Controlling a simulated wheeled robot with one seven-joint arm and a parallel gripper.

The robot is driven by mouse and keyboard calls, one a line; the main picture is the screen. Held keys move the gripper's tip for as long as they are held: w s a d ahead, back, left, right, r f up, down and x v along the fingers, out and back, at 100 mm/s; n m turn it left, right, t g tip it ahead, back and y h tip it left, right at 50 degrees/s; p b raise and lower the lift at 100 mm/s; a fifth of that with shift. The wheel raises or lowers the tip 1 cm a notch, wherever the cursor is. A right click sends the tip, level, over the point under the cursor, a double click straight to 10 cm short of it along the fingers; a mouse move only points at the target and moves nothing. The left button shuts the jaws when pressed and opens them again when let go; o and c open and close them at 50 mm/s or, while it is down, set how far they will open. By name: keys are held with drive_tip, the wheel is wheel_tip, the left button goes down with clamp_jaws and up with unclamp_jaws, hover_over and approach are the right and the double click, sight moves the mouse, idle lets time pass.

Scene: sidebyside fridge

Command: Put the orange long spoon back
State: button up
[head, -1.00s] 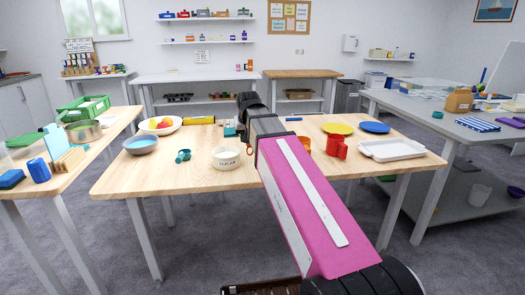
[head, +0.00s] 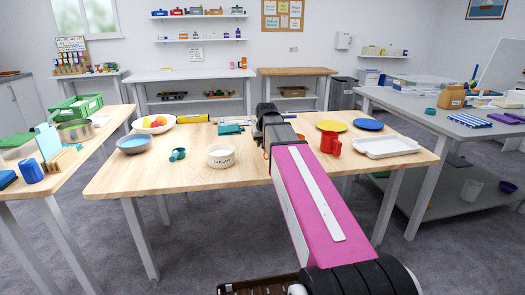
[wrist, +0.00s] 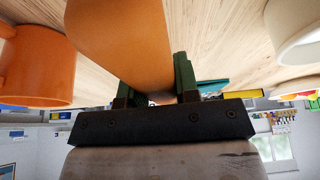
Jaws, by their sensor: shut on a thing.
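In the wrist view, an orange smooth piece (wrist: 125,40), which I take to be the orange long spoon, runs between the two green fingers of my gripper (wrist: 156,76). The fingers are shut on it, and its far end runs out of the picture. An orange mug (wrist: 35,65) stands beside it at the left of that view, and the white sugar bowl (wrist: 298,30) shows at the right. I cannot tell whether the spoon touches anything.
On the table stand the sugar bowl (head: 221,156), a teal cup (head: 177,154), a red mug (head: 331,144), a yellow plate (head: 331,125), a blue plate (head: 368,124), a white tray (head: 388,147), a blue bowl (head: 133,145) and a fruit bowl (head: 154,124). The front middle is clear.

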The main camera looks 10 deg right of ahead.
drive_tip(key=shift+f, duration=1.85)
drive_tip(key=o, duration=0.9)
drive_tip(key=shift+f, duration=0.1)
drive_tip(key=shift+o, duration=0.2)
